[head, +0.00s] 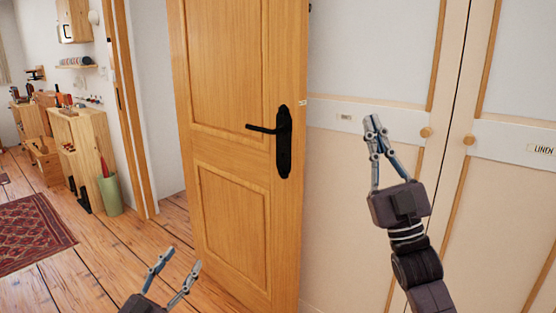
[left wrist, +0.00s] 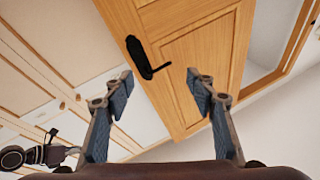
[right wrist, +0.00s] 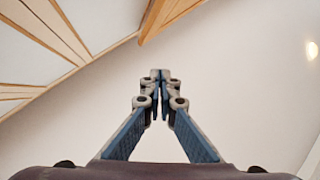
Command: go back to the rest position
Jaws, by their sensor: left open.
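My left gripper (head: 182,259) is at the bottom of the head view, in front of the wooden door, low and to the left. It is open and empty; in the left wrist view its fingers (left wrist: 159,82) stand wide apart. My right gripper (head: 374,121) points up at the right, in front of the pale wardrobe doors. Its fingertips meet in the right wrist view (right wrist: 161,75), shut with nothing between them. The wooden door (head: 235,70) stands open with a black lever handle (head: 283,140). The handle also shows in the left wrist view (left wrist: 139,55), apart from the fingers.
Pale wardrobe doors (head: 505,210) with round wooden knobs (head: 469,140) are close on the right. Through the doorway at left are a wooden cabinet (head: 95,150), a green bin (head: 110,195) and a red rug (head: 30,232). Bare plank floor (head: 110,255) lies between the rug and the door.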

